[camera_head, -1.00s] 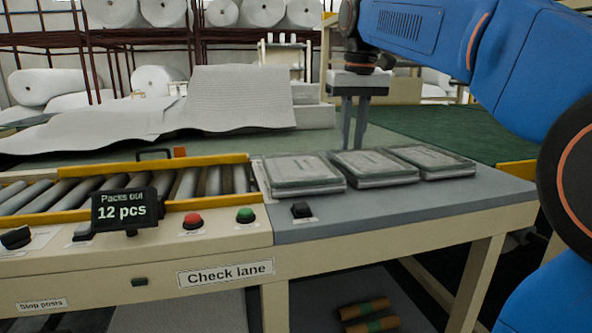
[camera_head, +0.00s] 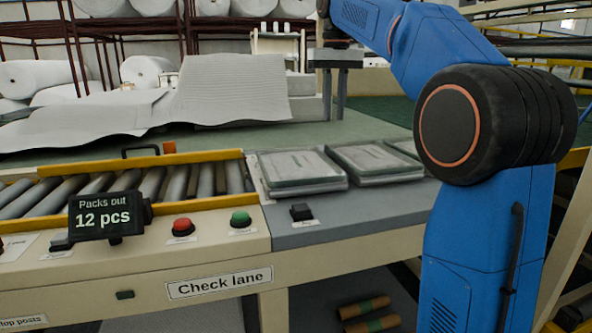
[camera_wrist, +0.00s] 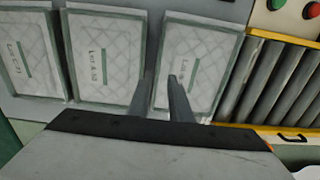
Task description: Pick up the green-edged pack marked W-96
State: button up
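Three flat, wrapped packs with grey-green edges lie in a row on the grey table top. The left pack (camera_head: 300,168) is beside the roller lane, the middle pack (camera_head: 372,158) is next to it, and the right pack (camera_head: 405,147) is partly hidden by my arm. In the wrist view they run the other way: the roller-side pack (camera_wrist: 197,62), middle pack (camera_wrist: 103,52) and far pack (camera_wrist: 30,52). Small lettering shows on them, but I cannot read W-96 on any. My gripper (camera_head: 334,95) is open and empty, raised behind the packs; its fingers also show in the wrist view (camera_wrist: 160,78).
The roller lane (camera_head: 195,183) with yellow rails adjoins the packs on the left. A counter display (camera_head: 104,215), a red button (camera_head: 183,227) and a green button (camera_head: 240,218) stand at the front edge. A white sheet (camera_head: 230,90) lies on the green table behind.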

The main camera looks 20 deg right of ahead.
aim_at(332, 161)
notch_tip(332, 161, down, 13)
jog(key=shift+w+d, duration=0.1)
dwell(0.6)
grip_shut()
